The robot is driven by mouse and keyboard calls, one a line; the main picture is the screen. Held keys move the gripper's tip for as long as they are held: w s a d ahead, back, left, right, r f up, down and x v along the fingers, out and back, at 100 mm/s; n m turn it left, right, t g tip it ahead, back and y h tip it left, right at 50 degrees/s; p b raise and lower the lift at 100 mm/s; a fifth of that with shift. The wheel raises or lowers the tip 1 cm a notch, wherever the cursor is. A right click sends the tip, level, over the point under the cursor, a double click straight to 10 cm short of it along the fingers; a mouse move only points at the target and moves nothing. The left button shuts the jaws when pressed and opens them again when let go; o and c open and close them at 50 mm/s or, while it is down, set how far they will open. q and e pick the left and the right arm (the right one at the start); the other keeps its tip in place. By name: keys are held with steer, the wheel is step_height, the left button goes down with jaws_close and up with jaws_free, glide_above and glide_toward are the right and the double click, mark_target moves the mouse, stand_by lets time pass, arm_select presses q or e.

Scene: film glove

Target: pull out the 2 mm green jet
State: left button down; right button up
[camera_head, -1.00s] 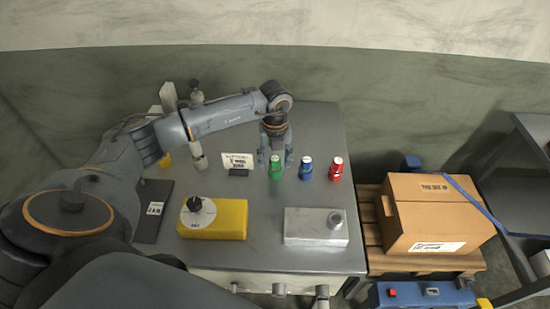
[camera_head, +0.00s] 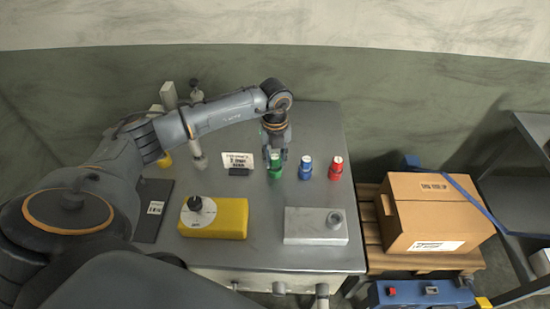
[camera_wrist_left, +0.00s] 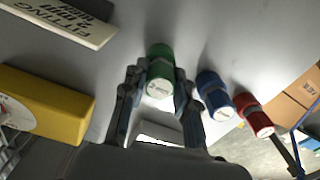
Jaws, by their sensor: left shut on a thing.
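The green jet (camera_head: 275,170) stands upright on the grey metal table, at the left end of a short row. In the left wrist view the green jet (camera_wrist_left: 160,72) sits between the two fingers of my left gripper (camera_wrist_left: 157,95), with its pale end towards the camera. My left gripper (camera_head: 275,155) is shut on it from behind and above. The blue jet (camera_head: 305,168) and the red jet (camera_head: 336,168) stand to its right, apart from the gripper. They also show in the left wrist view, blue (camera_wrist_left: 214,94) and red (camera_wrist_left: 253,114). My right gripper is not in view.
A white label card (camera_head: 238,160) stands left of the green jet. A yellow box with a dial (camera_head: 230,220) and a metal block (camera_head: 305,238) lie in front. A stand (camera_head: 198,130) is at the left. A cardboard box (camera_head: 430,220) sits on a pallet at the right.

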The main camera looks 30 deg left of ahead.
mark_target(275, 156)
arm_select(q)
steer(key=shift+r, duration=0.25)
steer(key=shift+r+p, duration=1.6)
steer(key=shift+r, duration=0.65)
steer(key=shift+r, duration=0.15)
steer(key=shift+r+p, duration=0.95)
steer(key=shift+r, duration=0.45)
steer(key=shift+f, duration=0.1)
